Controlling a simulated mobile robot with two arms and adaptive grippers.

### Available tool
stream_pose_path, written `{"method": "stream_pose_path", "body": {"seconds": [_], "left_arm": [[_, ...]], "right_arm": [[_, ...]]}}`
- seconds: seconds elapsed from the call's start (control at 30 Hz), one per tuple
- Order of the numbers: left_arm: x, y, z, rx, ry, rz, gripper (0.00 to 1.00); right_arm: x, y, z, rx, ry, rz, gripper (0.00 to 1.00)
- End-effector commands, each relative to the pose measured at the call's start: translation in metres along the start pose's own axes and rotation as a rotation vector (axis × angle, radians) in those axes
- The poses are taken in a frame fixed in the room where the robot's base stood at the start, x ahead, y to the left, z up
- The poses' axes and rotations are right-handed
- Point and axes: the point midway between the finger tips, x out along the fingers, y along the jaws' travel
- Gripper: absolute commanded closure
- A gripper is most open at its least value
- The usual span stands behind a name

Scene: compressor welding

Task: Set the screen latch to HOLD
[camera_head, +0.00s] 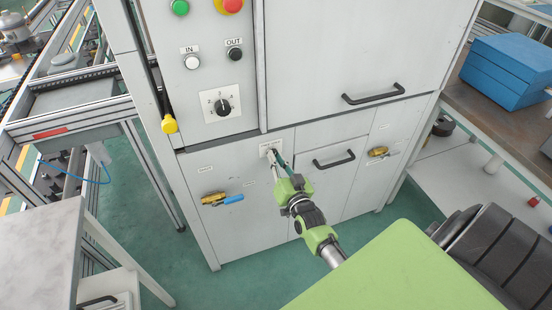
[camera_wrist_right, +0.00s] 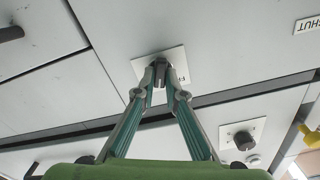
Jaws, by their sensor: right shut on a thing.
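The screen latch plate (camera_head: 268,147) is a small white label plate on the grey cabinet front, below the dial panel. In the right wrist view the plate (camera_wrist_right: 141,64) is tilted, with a small dark latch knob (camera_wrist_right: 159,69) on it. Its lettering is mostly covered, so I cannot read the latch's setting. My right gripper (camera_head: 274,157) reaches the plate. In the right wrist view the fingertips of the right gripper (camera_wrist_right: 160,82) are closed around the dark knob from both sides. My left gripper is not in view.
The cabinet has a rotary dial (camera_head: 222,106), a blue-handled valve (camera_head: 225,199), a brass valve (camera_head: 378,152) and black drawer handles (camera_head: 334,161). A yellow knob (camera_head: 169,123) sticks out at the left edge. A blue box (camera_head: 508,70) stands on the right bench.

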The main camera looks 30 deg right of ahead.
Motion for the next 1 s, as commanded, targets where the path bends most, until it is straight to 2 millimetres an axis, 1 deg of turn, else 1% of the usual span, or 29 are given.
{"method": "stream_pose_path", "body": {"seconds": [0.2, 0.57, 0.6, 0.63, 0.67, 1.0], "left_arm": [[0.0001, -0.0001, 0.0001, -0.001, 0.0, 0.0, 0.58], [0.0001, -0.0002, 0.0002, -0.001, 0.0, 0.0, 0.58], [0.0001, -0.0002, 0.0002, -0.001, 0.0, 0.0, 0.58], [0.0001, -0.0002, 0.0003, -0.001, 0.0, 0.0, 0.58], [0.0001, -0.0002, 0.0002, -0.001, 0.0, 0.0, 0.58], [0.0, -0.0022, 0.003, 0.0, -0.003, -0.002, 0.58]], "right_arm": [[-0.0001, 0.0004, -0.0001, 0.033, 0.001, 0.0, 1.0], [-0.0001, 0.0004, -0.0002, 0.035, 0.001, 0.0, 1.0], [-0.0001, 0.0004, -0.0002, 0.035, 0.001, 0.0, 0.81], [-0.0001, 0.0004, -0.0002, 0.035, 0.001, 0.0, 0.73], [-0.0001, 0.0004, -0.0002, 0.035, 0.001, 0.0, 0.72], [-0.0015, 0.0004, 0.0002, 0.034, 0.0, 0.0, 0.72]]}}
